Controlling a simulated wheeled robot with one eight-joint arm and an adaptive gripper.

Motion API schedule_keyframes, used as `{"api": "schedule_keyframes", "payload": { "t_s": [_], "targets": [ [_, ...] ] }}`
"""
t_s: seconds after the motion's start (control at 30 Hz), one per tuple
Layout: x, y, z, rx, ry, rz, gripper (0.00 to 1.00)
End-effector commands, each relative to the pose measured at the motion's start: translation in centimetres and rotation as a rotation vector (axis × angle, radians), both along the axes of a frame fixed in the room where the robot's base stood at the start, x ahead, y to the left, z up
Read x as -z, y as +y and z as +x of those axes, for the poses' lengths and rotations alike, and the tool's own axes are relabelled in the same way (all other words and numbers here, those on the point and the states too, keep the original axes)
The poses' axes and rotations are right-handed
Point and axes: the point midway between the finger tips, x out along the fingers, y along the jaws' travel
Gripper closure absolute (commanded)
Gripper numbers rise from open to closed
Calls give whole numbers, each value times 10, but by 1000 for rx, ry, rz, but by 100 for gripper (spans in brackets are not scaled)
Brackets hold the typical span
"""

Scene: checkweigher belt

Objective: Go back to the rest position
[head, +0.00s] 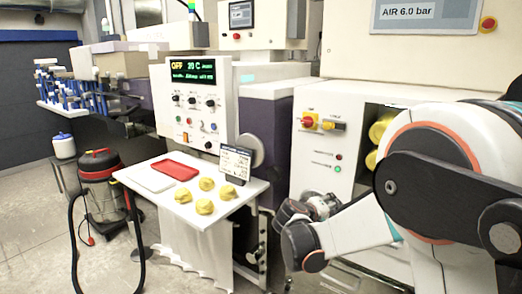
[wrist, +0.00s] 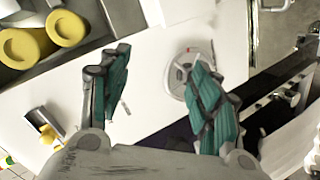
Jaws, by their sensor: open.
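My gripper (wrist: 158,92) shows in the wrist view with its two teal-padded fingers spread wide apart. Nothing is held between them. Past the fingers is the white machine front, which also shows in the head view (head: 312,165). In the head view my arm reaches in from the right, bent low, with its end part in front of the machine and to the right of the small table. The fingers cannot be made out there.
A white table (head: 222,207) bears a red tray (head: 175,170), a white board (head: 144,179) and several yellow lumps (head: 204,206). A red-and-black vacuum (head: 102,190) with a hose stands left. Yellow cylinders (wrist: 66,28) sit in an open compartment.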

Motion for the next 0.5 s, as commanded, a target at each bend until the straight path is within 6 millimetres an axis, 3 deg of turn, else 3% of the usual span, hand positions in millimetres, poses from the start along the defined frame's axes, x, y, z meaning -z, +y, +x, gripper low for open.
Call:
{"api": "schedule_keyframes", "payload": {
  "t_s": [0.2,0.5],
  "targets": [
    [-30,-19,-56,22,54,144,43],
    [-53,-31,-143,42,116,350,43]
  ]
}}
